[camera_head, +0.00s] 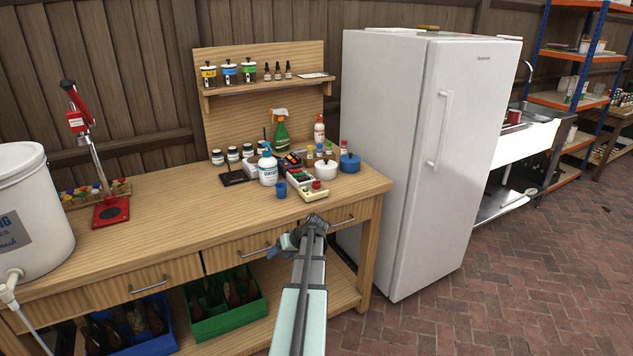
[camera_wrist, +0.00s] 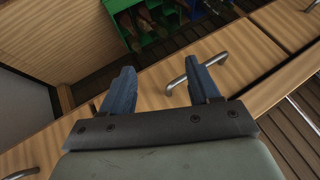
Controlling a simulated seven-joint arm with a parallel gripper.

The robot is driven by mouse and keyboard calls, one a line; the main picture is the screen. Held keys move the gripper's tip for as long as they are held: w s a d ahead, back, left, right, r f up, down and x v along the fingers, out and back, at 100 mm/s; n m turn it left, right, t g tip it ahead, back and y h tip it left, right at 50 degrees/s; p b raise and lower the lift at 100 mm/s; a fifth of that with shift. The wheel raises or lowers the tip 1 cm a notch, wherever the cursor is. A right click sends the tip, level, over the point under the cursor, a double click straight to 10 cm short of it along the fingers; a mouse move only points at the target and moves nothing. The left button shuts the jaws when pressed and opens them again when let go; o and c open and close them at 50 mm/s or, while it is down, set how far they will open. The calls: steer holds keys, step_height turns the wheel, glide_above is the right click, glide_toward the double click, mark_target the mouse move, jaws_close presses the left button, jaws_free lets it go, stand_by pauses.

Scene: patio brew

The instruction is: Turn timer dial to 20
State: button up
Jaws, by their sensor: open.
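A small beige device with a red knob (camera_head: 316,185) sits near the front edge of the workbench, right of a blue cup. It may be the timer, but its markings are too small to read. My gripper (camera_head: 287,241) is below and in front of it, by the drawer fronts. In the wrist view my gripper (camera_wrist: 161,76) has its two blue fingers spread apart with nothing between them. The dial does not show in the wrist view.
A drawer handle (camera_wrist: 198,68) lies beyond the right finger. A white fridge (camera_head: 400,150) stands right of the bench. The bench's left middle is clear.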

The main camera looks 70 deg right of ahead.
steer(key=s+d+r+h, duration=0.1)
steer(key=s+d+r, duration=0.7)
steer(key=d, duration=0.1)
steer(key=n+g+y, duration=0.1)
steer(key=n+g, duration=0.3)
steer(key=n, duration=0.2)
glide_toward(317, 184)
steer(key=a+f, duration=0.1)
steer(key=f, duration=0.1)
steer(key=w+a+f, duration=0.1)
steer(key=a+f, duration=0.1)
steer(key=f, duration=0.1)
steer(key=shift+w+a+f, duration=0.2)
steer(key=shift+a+f, duration=0.2)
steer(key=w+d+r+n+g+y, duration=0.15)
steer(key=d+r+n+g, duration=0.3)
steer(key=r, duration=0.75)
steer(key=shift+m+t+h, duration=0.25)
steer(key=shift+m, duration=0.2)
steer(key=f, duration=0.9)
steer(key=w+f, duration=0.1)
steer(key=f, duration=0.4)
steer(key=shift+d+f, duration=0.1)
steer(key=shift+d, duration=0.3)
steer(key=shift+c, duration=0.3)
steer(key=c, duration=1)
